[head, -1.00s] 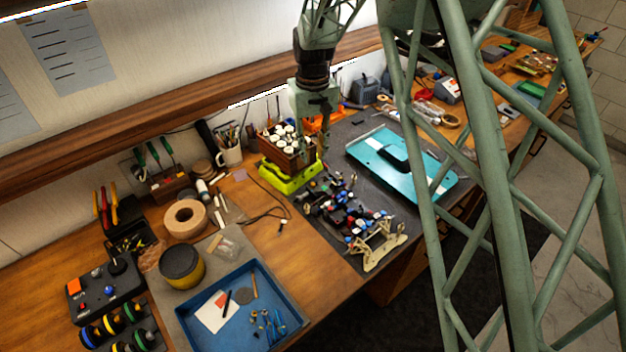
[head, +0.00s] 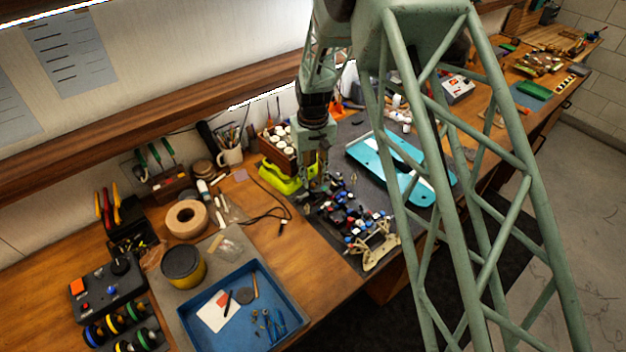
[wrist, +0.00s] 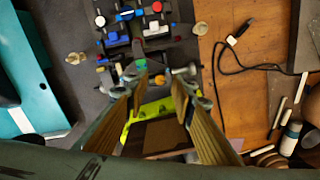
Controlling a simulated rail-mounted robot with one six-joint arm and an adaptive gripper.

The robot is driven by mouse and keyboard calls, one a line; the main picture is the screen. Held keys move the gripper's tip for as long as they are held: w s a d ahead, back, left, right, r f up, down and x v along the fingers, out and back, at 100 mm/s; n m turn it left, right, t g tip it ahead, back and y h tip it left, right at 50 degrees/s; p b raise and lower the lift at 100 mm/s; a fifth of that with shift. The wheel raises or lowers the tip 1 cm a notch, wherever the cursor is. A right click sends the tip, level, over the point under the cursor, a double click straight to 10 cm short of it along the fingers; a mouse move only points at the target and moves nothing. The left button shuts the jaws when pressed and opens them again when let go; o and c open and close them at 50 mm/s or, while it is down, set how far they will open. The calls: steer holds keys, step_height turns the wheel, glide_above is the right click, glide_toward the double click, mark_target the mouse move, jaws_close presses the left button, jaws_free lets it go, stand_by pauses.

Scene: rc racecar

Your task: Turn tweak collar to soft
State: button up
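The racecar chassis (head: 350,218) lies on the dark mat with many small red, blue, white and black parts on it. It also shows at the top of the wrist view (wrist: 145,30). My gripper (head: 316,190) is above the chassis end near the yellow-green stand. In the wrist view my gripper (wrist: 158,85) has its two fingers spread apart, with no held object visible between them. A green round part (wrist: 133,70) is beside the left fingertip. I cannot tell which small part is the tweak collar, or whether a finger touches anything.
The yellow-green stand (head: 282,178) and a wooden box of white-topped bottles (head: 275,143) are close behind my gripper. A teal body shell (head: 375,157) lies to the right. A black cable (head: 265,216) is to the left. A blue tray (head: 290,310) is at front left.

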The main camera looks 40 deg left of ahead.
steer(key=shift+f, duration=0.75)
steer(key=shift+c, duration=0.5)
jaws_close()
